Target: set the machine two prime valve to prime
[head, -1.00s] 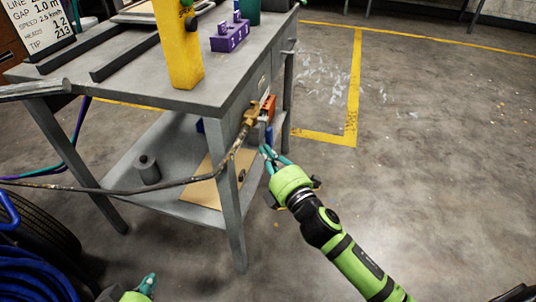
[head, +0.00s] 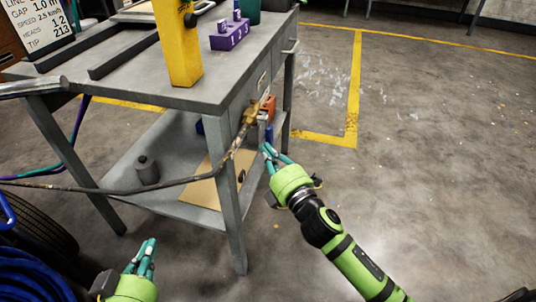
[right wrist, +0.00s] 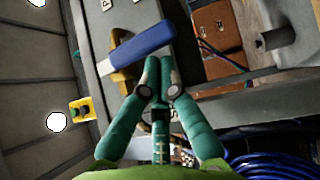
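The brass valve (head: 250,114) sits by the workbench's near right leg, beside an orange-red block (head: 268,106). Its blue lever (head: 269,134) points down in the head view. In the right wrist view the blue lever (right wrist: 143,46) lies slantwise just beyond my fingertips, with the brass body (right wrist: 124,50) partly behind it. My right gripper (head: 271,150) has its fingertips together just below the lever; I cannot tell whether they touch it. In the right wrist view, my right gripper (right wrist: 159,64) holds nothing. My left gripper (head: 149,241) is low at the left, fingertips close together, empty.
The grey workbench (head: 120,85) carries a yellow post (head: 180,45) and a purple block (head: 230,36). A hose (head: 110,188) runs left from the valve across the bench leg. A grey canister (head: 147,170) stands on the lower shelf. The floor (head: 430,170) at right is clear.

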